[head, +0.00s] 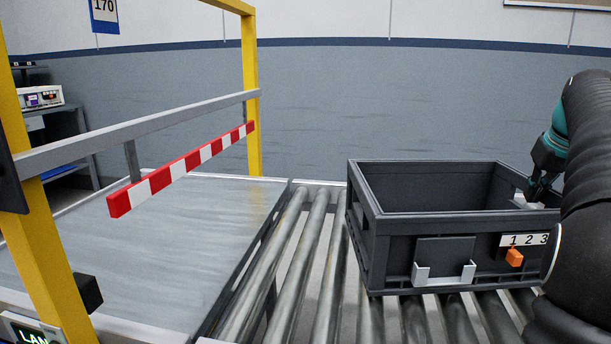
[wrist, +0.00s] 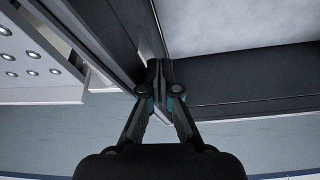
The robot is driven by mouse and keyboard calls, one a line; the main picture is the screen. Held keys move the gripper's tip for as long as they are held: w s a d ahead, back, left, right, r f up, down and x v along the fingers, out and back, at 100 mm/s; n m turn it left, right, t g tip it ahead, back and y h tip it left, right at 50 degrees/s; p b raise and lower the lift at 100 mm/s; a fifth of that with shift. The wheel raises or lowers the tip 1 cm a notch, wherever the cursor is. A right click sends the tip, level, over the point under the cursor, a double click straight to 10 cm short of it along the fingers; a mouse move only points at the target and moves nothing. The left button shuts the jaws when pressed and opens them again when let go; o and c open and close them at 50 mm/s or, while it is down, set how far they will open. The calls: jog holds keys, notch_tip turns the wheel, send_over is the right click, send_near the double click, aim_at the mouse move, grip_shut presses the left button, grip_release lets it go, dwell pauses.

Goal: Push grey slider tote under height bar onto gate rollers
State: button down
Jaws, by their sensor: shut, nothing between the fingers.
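The dark grey tote (head: 368,228) stands upright on the rollers (head: 318,255), right of the yellow gate. Its front carries an orange slider tab (head: 514,257) below a strip marked 1 2 3, and a pale card holder. The red-and-white height bar (head: 185,167) hangs across the gate, left of and apart from the tote. My gripper (head: 535,192) is shut and empty at the tote's right end; the arm partly hides that end. In the wrist view the closed fingertips (wrist: 160,68) are against or very near a dark wall of the tote (wrist: 240,80); contact is unclear.
The yellow gate frame (head: 251,95) with a grey crossbar stands at left. A smooth grey bed (head: 150,240) lies under it, past a narrow gap from the rollers. Bare rollers lie between tote and bed. A shelf (head: 62,130) stands behind at far left.

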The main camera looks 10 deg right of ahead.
jog(key=shift+s+d, duration=0.3)
jog(key=shift+d, duration=0.65)
jog(key=a, duration=0.1)
jog(key=w+a, duration=0.1)
jog(key=a, duration=0.1)
jog(key=shift+a, duration=0.25)
notch_tip(320, 180, up, 8)
dwell(0.7)
